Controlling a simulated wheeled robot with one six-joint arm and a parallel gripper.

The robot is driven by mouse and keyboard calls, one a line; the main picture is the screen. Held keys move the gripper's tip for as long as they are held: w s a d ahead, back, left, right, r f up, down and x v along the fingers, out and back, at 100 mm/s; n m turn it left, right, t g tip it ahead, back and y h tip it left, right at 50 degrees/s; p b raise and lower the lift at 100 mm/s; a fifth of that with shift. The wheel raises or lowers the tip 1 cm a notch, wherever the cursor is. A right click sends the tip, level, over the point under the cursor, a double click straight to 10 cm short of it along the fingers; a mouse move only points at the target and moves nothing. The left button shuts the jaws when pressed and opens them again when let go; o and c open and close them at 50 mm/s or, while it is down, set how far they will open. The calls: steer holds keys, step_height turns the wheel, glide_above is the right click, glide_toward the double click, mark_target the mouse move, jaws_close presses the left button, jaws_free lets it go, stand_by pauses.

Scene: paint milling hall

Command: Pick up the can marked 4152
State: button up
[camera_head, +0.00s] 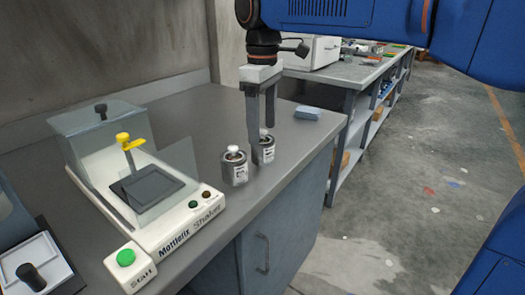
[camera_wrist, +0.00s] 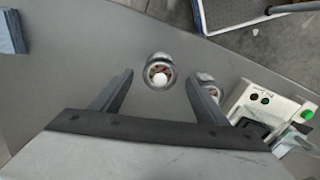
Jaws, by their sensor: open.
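Two small metal cans with white labels and white knobs on top stand upright on the grey bench. The far can (camera_head: 266,155) is below my gripper (camera_head: 261,133), partly hidden by a finger. The near can (camera_head: 235,173) stands to its left, closer to the shaker. The label print is too small to read, so I cannot tell which is 4152. In the wrist view, my gripper (camera_wrist: 160,76) is open, with one can (camera_wrist: 159,64) lying between the fingertip lines. The other can (camera_wrist: 206,77) is partly hidden behind the right finger.

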mark_target(262, 138)
steer(key=shift+a+f, duration=0.1)
steer(key=shift+f, duration=2.95)
steer(key=c, duration=1.4)
steer(key=shift+o, duration=0.2)
